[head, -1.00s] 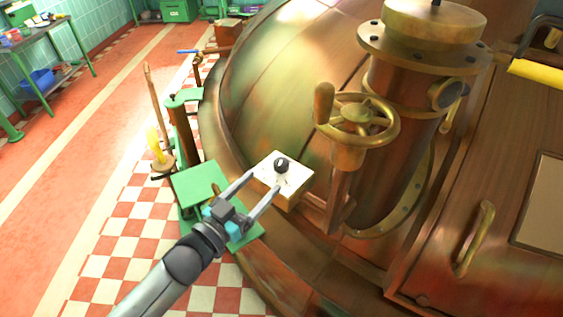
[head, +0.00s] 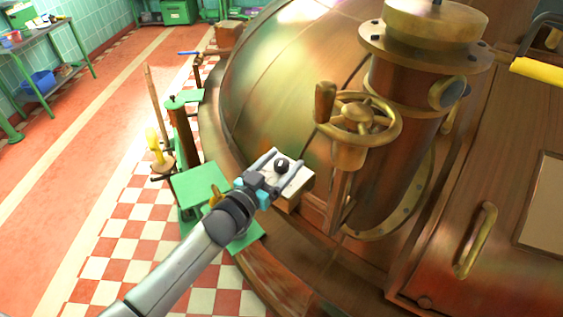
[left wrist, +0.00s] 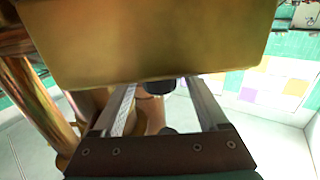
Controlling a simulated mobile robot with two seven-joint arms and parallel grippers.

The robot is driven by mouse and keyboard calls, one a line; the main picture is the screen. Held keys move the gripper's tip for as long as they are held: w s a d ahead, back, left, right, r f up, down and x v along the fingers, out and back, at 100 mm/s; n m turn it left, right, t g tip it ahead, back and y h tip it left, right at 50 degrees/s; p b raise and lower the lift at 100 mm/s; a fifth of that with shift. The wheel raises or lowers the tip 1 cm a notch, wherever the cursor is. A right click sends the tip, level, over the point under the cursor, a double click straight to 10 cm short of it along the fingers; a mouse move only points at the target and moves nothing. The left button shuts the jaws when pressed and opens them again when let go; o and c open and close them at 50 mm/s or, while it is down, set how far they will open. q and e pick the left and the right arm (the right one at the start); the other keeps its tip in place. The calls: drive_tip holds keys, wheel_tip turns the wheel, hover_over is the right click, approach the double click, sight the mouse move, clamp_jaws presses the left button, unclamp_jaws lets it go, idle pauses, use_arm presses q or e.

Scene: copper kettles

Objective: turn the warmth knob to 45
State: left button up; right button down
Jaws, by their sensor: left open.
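The warmth knob appears to be the small black knob (head: 282,165) on the pale top of a box (head: 309,180) fixed to the copper kettle's side. My left gripper (head: 290,160) is open, with one finger on each side of the knob in the head view. In the left wrist view the black knob (left wrist: 158,87) shows partly between the two fingers (left wrist: 162,84), with gaps on both sides. A gold-brown block (left wrist: 150,40) fills the top of that view and hides part of the knob. No scale or number is readable. My right gripper is not in view.
A brass handwheel (head: 358,118) on a post stands just right of the box. A green stand (head: 203,184) is close to the left, beside my arm. The large copper kettle (head: 290,75) rises behind. The checkered floor (head: 130,235) at left is mostly clear.

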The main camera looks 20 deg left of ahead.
use_arm(q)
drive_tip(key=shift+c, duration=0.2)
clamp_jaws()
idle(0.3)
